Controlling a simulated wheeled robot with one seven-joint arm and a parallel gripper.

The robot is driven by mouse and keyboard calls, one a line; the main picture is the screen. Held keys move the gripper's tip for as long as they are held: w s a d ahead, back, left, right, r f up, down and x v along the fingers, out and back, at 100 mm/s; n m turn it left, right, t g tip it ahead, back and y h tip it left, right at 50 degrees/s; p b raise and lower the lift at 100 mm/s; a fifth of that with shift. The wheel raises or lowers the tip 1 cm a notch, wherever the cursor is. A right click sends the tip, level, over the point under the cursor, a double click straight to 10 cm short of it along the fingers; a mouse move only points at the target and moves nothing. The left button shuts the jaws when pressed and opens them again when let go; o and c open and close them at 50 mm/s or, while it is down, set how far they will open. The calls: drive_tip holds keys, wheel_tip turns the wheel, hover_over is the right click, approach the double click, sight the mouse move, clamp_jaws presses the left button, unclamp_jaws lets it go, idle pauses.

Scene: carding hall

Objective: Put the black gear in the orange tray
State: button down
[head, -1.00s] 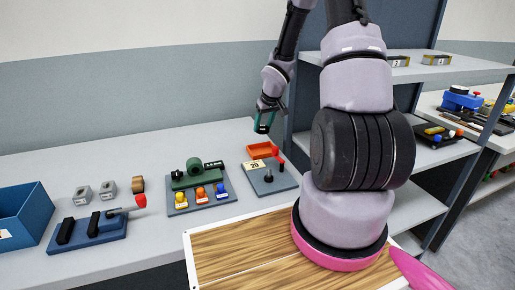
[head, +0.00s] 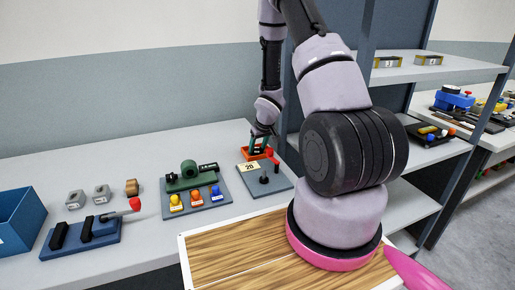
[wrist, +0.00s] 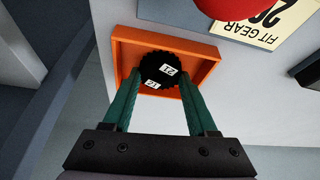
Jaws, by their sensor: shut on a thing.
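The black gear (wrist: 160,70), toothed and with two white number labels, is between the green fingers of my gripper (wrist: 160,88) in the wrist view. My gripper is shut on it. The orange tray (wrist: 208,52) lies behind and around the gear in that view, so the gear is over or inside the tray. I cannot tell whether it touches the tray floor. In the head view my gripper (head: 261,141) points down at the orange tray (head: 252,156) at the back of the bench. The gear is hidden there by the fingers.
A grey plate (head: 270,183) with a black peg and red-knobbed lever is just in front of the tray, beside a "FIT GEAR 20" card (wrist: 262,22). A board (head: 205,200) with coloured knobs is to the left. A shelf unit (head: 420,140) stands close on the right.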

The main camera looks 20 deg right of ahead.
drive_tip(key=shift+f, duration=0.1)
drive_tip(key=shift+c, duration=1)
unclamp_jaws()
